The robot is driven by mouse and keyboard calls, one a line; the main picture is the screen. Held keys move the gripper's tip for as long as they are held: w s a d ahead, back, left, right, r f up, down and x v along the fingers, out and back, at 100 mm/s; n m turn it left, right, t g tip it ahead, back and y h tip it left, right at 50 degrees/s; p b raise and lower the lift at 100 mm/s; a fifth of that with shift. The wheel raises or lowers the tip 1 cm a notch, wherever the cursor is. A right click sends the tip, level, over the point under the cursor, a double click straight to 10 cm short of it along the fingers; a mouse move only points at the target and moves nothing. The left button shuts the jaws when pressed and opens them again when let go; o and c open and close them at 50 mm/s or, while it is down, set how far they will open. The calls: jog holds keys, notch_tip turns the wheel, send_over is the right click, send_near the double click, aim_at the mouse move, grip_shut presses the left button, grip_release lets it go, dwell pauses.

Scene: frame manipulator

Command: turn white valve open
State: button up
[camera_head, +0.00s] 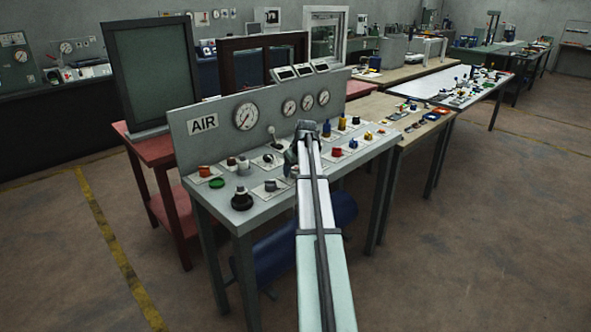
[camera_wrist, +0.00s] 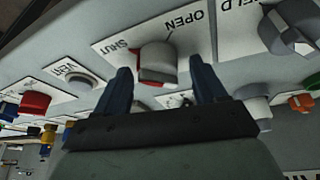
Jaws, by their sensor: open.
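The white valve (camera_wrist: 157,58) is a rounded pale knob with red along its left and lower edge. It sits on a white plate marked SHUT on the left and OPEN on the right in the wrist view. My gripper (camera_wrist: 158,78) is open, with one dark blue finger on each side of the knob. I cannot tell whether either finger touches it. In the head view my gripper (camera_head: 304,134) is over the grey panel bench (camera_head: 225,190), and the arm hides the knob there.
In the wrist view, a large grey knob (camera_wrist: 287,27) is at the right and a round grey button (camera_wrist: 80,80) at the left. A red knob (camera_wrist: 35,102) and an orange knob (camera_wrist: 301,101) are farther out. The upright AIR gauge panel (camera_head: 270,112) stands behind.

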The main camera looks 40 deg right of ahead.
jog(key=shift+c, duration=0.5)
jog(key=c, duration=1)
jog(key=shift+o, duration=0.2)
jog(key=shift+m, duration=0.3)
jog(key=m+h, duration=0.1)
jog(key=m, duration=0.2)
jog(key=shift+a+g, duration=0.1)
jog(key=shift+g, duration=0.3)
jog(key=m+g+h, duration=0.1)
jog(key=m, duration=0.4)
jog(key=shift+w+m+g+h, duration=0.15)
jog(key=shift+m+g+h, duration=0.25)
jog(key=m, duration=0.2)
jog(key=m+g, duration=0.1)
jog(key=m, duration=0.1)
jog(key=shift+w+m+g, duration=0.1)
jog(key=shift+m+g, duration=1)
jog(key=shift+m, duration=1.1)
